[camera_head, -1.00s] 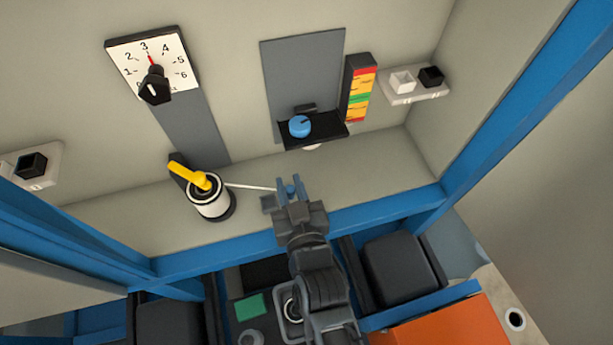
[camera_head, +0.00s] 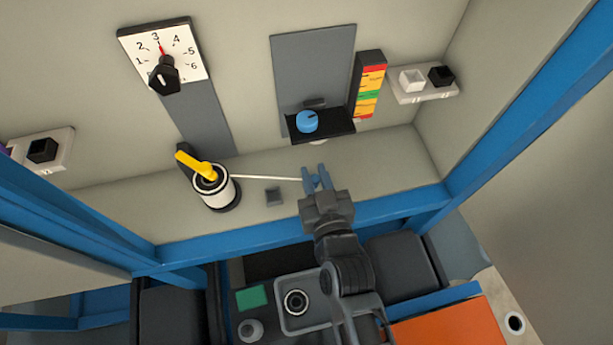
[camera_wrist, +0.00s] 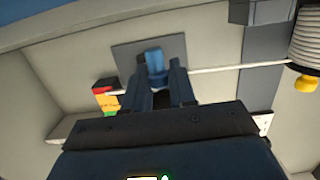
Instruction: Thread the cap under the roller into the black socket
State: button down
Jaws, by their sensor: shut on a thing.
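My gripper (camera_head: 317,179) is shut on the end part of the white cable (camera_head: 265,178), above the shelf floor. The cable runs taut from the white spool (camera_head: 218,192) to the fingers. In the wrist view my fingers (camera_wrist: 160,75) hide most of what they hold, so the cap is not clear. A short white piece (camera_wrist: 115,93) shows left of them. One black socket (camera_head: 441,75) is at right, another (camera_head: 43,150) at left.
A yellow lever (camera_head: 193,164) tops the spool. A small grey block (camera_head: 274,196) stands between spool and gripper. A white socket (camera_head: 411,80) sits beside the right black one. A blue beam (camera_head: 400,206) edges the shelf; the floor right of the gripper is clear.

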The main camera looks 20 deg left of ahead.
jog(key=shift+w+d+f+b, duration=0.15)
jog(key=shift+d+b, duration=0.1)
jog(key=shift+b, duration=0.1)
jog(key=shift+w+d+b, duration=0.6)
jog(key=shift+d+b, duration=0.15)
jog(key=shift+d, duration=0.15)
jog(key=shift+w+d+f+b, duration=0.15)
jog(key=shift+w+d+b, duration=0.45)
jog(key=shift+b, duration=0.5)
jog(key=d+b, duration=0.1)
jog(key=w+d+b, duration=0.1)
jog(key=d+b, duration=0.1)
jog(key=shift+w, duration=0.3)
jog(key=shift+w+d+r+b, duration=0.15)
jog(key=shift+w+d+b, duration=0.25)
jog(key=shift+d+b, duration=0.15)
jog(key=shift+w+d+r+b, duration=0.15)
jog(key=shift+w+d+b, duration=0.2)
jog(key=shift+d+b, duration=0.15)
